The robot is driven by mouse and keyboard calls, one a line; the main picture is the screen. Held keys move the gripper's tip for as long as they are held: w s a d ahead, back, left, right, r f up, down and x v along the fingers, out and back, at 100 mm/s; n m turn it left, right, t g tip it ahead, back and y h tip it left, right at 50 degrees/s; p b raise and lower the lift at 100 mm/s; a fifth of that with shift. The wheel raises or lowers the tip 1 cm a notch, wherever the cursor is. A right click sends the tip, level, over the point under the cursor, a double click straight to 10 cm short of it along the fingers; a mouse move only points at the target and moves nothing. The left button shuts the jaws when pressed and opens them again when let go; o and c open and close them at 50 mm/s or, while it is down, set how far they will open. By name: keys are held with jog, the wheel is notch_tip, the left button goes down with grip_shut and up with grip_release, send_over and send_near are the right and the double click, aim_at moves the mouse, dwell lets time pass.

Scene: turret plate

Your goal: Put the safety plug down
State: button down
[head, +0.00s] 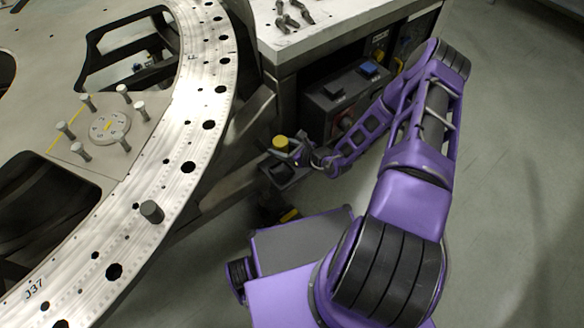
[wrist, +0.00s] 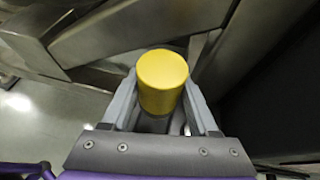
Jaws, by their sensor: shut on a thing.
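The safety plug is a yellow cylinder (wrist: 162,80), held between the two grey fingers of my gripper (wrist: 161,104) in the wrist view. Its round yellow end faces the camera, and its lower part is hidden between the fingers. In the head view the yellow plug (head: 281,142) shows small at the end of my purple arm, in my gripper (head: 291,151). I cannot tell whether the plug touches the holder.
A large metal ring plate (head: 178,130) with holes and pegs fills the left. A workbench (head: 320,40) with loose bolts stands at the top. A dark control box (head: 340,98) with blue and red parts sits under it, close to my arm. Grey floor is clear at right.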

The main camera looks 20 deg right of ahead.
notch_tip(320, 180, down, 10)
jog(key=shift+a+r+b, duration=0.1)
jog(key=shift+b, duration=0.7)
jog(key=shift+f, duration=0.2)
jog(key=shift+c, duration=0.8)
grip_release()
jog(key=shift+r, duration=0.15)
jog(key=shift+s+r, duration=0.1)
jog(key=shift+r, duration=0.1)
jog(key=p+v, duration=0.1)
jog(key=v, duration=1)
jog(key=shift+s+d, duration=0.3)
jog(key=shift+d, duration=0.05)
